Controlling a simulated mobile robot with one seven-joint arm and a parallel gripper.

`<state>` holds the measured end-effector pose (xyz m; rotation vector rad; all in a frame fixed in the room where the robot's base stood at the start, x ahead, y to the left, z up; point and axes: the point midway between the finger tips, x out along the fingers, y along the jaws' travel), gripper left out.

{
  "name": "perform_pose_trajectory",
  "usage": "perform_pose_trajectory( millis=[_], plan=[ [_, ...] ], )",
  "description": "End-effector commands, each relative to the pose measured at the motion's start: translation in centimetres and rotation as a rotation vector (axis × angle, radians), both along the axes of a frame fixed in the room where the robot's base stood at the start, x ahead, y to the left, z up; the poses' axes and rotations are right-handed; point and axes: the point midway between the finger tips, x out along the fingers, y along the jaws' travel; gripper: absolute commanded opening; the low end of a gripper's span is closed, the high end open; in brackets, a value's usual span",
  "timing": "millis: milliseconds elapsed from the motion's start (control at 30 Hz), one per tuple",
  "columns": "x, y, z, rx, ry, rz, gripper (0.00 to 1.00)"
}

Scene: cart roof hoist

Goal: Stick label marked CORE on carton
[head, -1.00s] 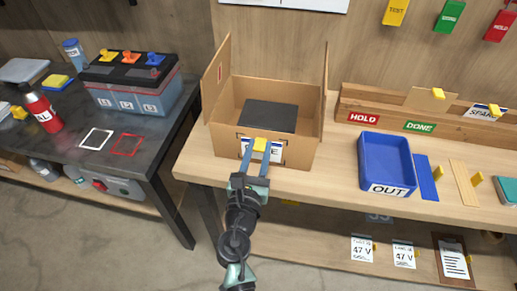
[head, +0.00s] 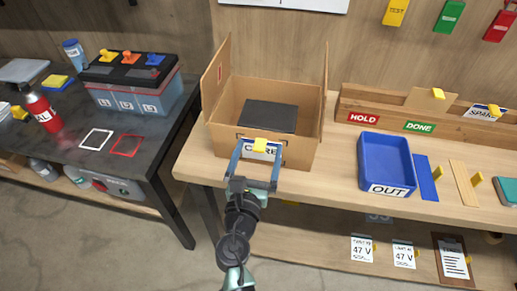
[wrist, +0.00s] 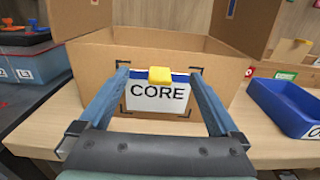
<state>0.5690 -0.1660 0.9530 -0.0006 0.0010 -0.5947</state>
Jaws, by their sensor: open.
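The open cardboard carton (head: 223,146) stands on the wooden bench with a dark block (head: 268,116) inside. The white label marked CORE (head: 262,154), with a blue top edge and a yellow grip tab (head: 260,145), is against the carton's front face. In the wrist view the label (wrist: 158,97) sits within black corner marks printed on the carton, and looks level. My gripper (head: 257,160) is open in front of the carton. Its blue fingers stand to either side of the label, apart from the yellow tab (wrist: 160,75).
A blue OUT tray (head: 371,180) stands right of the carton, with a blue strip (head: 425,177) and a wooden strip (head: 463,182) beyond. A rack (head: 350,104) runs behind. Left is a dark table with a battery (head: 135,85). Bench space beside the carton is clear.

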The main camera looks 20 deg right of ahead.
Motion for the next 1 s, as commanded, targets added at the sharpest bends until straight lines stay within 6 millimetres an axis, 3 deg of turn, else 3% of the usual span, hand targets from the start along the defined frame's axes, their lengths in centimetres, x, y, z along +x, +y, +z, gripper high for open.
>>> perform_pose_trajectory(
  millis=[1000],
  plan=[
    [-5.3, 3.6, 0.0, 0.001, -0.001, 0.002, 0.98]
  ],
)
